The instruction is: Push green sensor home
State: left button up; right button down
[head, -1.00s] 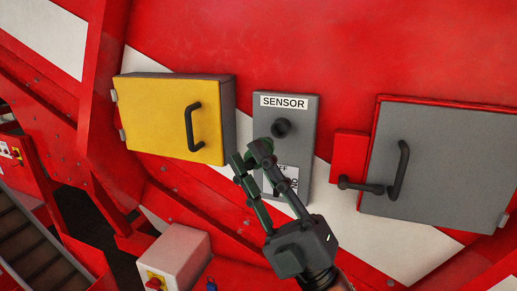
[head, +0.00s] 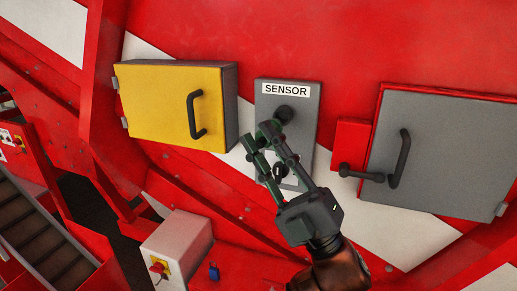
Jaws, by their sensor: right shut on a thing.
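The grey sensor box (head: 304,100) has a white "SENSOR" label at its top and is mounted on the red machine wall. A round black socket (head: 285,114) sits below the label. My right gripper (head: 262,135) is in front of the box, its fingertips just below and left of the socket. It is shut on the green sensor (head: 268,129), which is small, dark green and mostly hidden between the fingers. I cannot tell whether the sensor touches the socket. A black knob (head: 279,172) lower on the box is partly hidden by the fingers. My left gripper is out of view.
A yellow cabinet (head: 160,105) with a black handle is left of the sensor box. A grey cabinet door (head: 450,150) and a red latch block (head: 350,145) are to the right. A pale box with a red button (head: 180,245) stands at lower left.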

jog(key=shift+w+d, duration=0.2)
jog(key=shift+w, duration=0.2)
jog(key=shift+w+d, duration=0.2)
jog(key=shift+w, duration=0.3)
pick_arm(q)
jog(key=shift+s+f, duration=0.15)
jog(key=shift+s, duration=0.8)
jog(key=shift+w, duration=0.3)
pick_arm(e)
jog(key=shift+w, duration=0.25)
jog(key=shift+w+d, duration=0.15)
jog(key=shift+w, duration=0.15)
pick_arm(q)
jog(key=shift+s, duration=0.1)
pick_arm(e)
jog(key=shift+w+d, duration=0.2)
jog(key=shift+w, duration=0.4)
jog(key=shift+w+d, duration=0.15)
jog(key=shift+w, duration=0.45)
jog(key=c, duration=1.6)
grip_release()
